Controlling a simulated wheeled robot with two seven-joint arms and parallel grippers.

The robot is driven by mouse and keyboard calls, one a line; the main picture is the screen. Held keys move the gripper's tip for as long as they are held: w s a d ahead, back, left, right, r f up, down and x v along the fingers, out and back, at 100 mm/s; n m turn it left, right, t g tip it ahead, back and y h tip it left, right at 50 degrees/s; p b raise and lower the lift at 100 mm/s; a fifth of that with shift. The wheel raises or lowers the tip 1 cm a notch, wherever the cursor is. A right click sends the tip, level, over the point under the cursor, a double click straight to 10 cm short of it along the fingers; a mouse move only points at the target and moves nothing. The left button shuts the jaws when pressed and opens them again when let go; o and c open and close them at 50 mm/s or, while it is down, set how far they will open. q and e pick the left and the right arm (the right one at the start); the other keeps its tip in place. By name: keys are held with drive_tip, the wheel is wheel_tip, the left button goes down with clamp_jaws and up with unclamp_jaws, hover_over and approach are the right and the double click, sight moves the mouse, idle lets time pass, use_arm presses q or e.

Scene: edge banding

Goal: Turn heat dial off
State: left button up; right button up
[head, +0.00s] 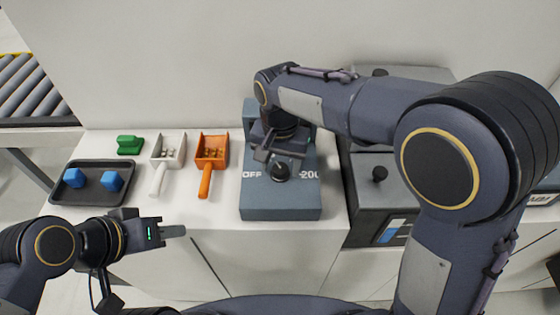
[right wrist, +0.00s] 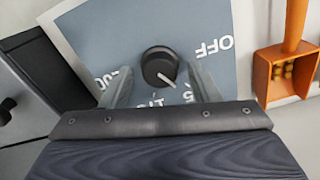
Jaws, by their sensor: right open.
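The heat dial (head: 280,172) is a round black knob on the sloped front of a blue-grey box (head: 280,206), between the labels OFF and 200. In the right wrist view the dial (right wrist: 158,66) shows a white pointer line aimed at the lower right, away from OFF. My right gripper (head: 279,160) is over the box, at the dial. Its fingers (right wrist: 162,80) are open on either side of the dial, with gaps visible. My left gripper (head: 174,231) is in front of the table at the left, away from the box; its finger gap is hidden.
An orange scoop (head: 205,178) and a white scoop (head: 158,180) with small pieces lie left of the box. A dark tray (head: 92,197) holds blue blocks, with a green block (head: 130,145) behind. A dark machine (head: 370,205) stands close on the right.

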drive_tip(key=shift+f, duration=0.2)
drive_tip(key=c, duration=1)
drive_tip(key=shift+n, duration=0.4)
drive_tip(key=n, duration=0.5)
drive_tip(key=shift+r+p, duration=0.1)
drive_tip(key=shift+p, duration=0.2)
drive_tip(key=n, duration=0.6)
